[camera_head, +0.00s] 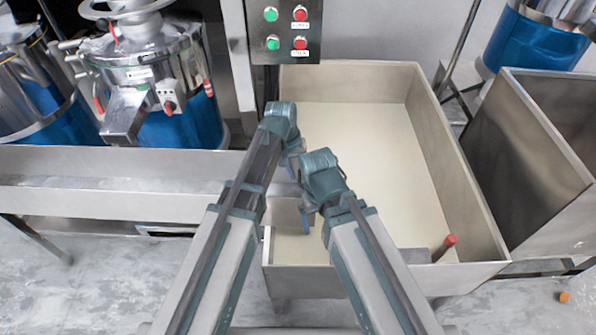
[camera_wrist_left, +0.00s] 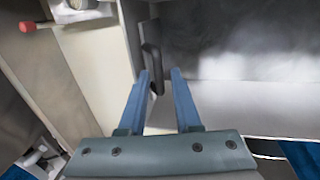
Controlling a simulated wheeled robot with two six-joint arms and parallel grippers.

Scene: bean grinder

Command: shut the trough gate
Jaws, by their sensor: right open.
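The trough (camera_head: 470,190) is a large pale metal bin with a cream floor, filling the middle and right of the head view. A red-ended lever (camera_head: 445,247) stands at its near right corner. The gate itself cannot be clearly made out. My left gripper (camera_head: 293,160) is over the trough's left side. A dark bar handle (camera_wrist_left: 151,62) is close by the left fingertip; contact cannot be told. My right gripper (camera_head: 306,212) is open, lower, over the near left part of the trough.
A switch panel (camera_head: 286,30) with green and red buttons hangs behind the trough. An empty steel bin (camera_head: 540,150) stands right of the trough.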

